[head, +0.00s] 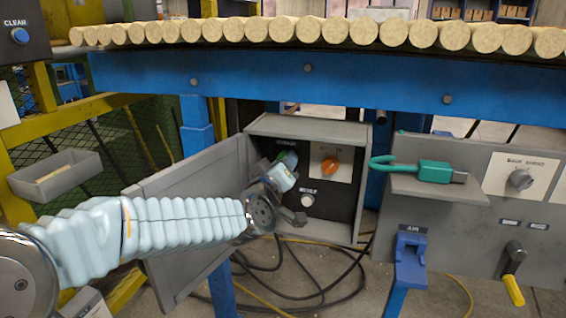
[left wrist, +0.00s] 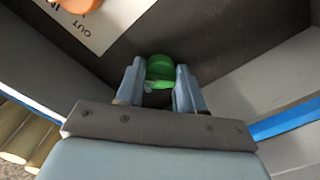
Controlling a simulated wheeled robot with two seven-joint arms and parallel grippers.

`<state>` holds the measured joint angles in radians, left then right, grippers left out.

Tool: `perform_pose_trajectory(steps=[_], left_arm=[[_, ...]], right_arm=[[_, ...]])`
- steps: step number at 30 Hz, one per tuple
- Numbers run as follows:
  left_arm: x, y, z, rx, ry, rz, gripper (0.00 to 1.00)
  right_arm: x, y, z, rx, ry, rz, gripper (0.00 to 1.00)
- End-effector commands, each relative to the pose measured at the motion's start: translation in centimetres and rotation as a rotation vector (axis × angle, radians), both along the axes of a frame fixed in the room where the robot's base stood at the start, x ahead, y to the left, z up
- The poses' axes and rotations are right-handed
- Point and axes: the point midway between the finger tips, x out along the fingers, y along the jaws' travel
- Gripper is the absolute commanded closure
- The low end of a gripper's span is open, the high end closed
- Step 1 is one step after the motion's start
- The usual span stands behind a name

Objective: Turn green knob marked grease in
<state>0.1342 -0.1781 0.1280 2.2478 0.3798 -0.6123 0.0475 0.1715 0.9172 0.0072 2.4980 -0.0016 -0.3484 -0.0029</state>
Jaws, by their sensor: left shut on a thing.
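The green knob (left wrist: 160,70) sits on the dark panel inside the open grey box. In the left wrist view it is between the two fingers of my left gripper (left wrist: 159,88), which is shut on it. Any label by the knob is mostly covered or too small to read. My right gripper is not in view.
The grey box (head: 310,124) has its door (head: 190,205) swung open to the left. An orange knob (head: 330,166) on a white plate and a white button (head: 307,200) sit beside the green knob. A shelf (head: 432,188) with a green hooked tool (head: 425,170) stands at right.

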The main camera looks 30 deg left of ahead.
Motion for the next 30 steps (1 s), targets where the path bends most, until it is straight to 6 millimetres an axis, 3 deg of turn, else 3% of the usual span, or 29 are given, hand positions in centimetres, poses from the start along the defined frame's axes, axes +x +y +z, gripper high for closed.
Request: perform_pose_trajectory(steps=[15, 30], left_arm=[[0.0, 0.1, -0.1, 0.394, 0.098, -0.002, 0.93], [0.0, 0.1, -0.2, 0.520, 0.128, -0.002, 0.93]], right_arm=[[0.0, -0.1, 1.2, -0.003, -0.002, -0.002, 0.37], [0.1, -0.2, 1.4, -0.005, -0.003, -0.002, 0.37]])
